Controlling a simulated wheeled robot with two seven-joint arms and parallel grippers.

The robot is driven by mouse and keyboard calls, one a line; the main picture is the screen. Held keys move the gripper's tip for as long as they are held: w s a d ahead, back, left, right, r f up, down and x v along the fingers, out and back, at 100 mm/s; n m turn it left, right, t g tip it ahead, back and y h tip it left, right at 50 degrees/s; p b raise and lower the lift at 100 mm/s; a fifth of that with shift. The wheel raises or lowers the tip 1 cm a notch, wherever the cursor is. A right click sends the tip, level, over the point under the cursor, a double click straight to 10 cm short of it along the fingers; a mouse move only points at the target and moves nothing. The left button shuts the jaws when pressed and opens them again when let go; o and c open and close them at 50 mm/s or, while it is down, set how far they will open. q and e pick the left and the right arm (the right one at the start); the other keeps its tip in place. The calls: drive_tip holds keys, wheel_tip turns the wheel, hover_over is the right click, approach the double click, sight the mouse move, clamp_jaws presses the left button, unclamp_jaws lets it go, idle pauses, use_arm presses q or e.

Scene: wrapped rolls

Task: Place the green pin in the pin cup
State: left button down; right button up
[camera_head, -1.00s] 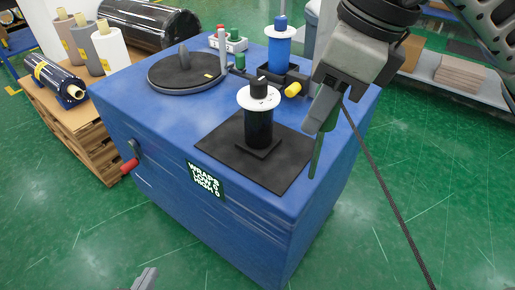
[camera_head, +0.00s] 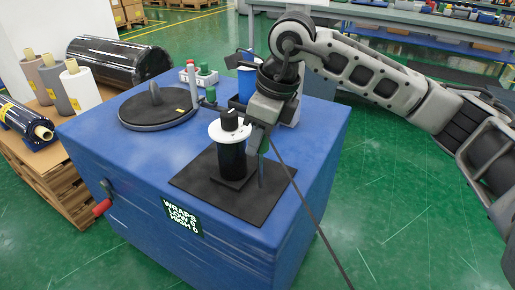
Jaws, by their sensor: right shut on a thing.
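My right gripper (camera_head: 257,143) is shut on the green pin (camera_head: 262,168), which hangs point down below the fingers. It is over the right part of the black mat (camera_head: 255,208), just right of the black roll (camera_head: 231,160) with its white disc (camera_head: 230,130). I cannot tell whether the pin's tip touches the mat. I cannot make out the pin cup for certain; a small dark holder with a green top (camera_head: 210,94) stands behind the roll. My left gripper is out of view.
The mat lies on a blue cabinet (camera_head: 140,190). A round black turntable (camera_head: 158,108) is at its back left, near a switch box (camera_head: 200,76). A blue roll (camera_head: 246,80) stands partly behind my right arm. A thin dark cable (camera_head: 312,215) runs down from the gripper.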

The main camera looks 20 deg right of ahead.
sight(261, 159)
drive_tip(key=shift+f, duration=1.65)
drive_tip(key=shift+f+b, duration=0.1)
drive_tip(key=shift+b, duration=0.2)
drive_tip(key=o, duration=1)
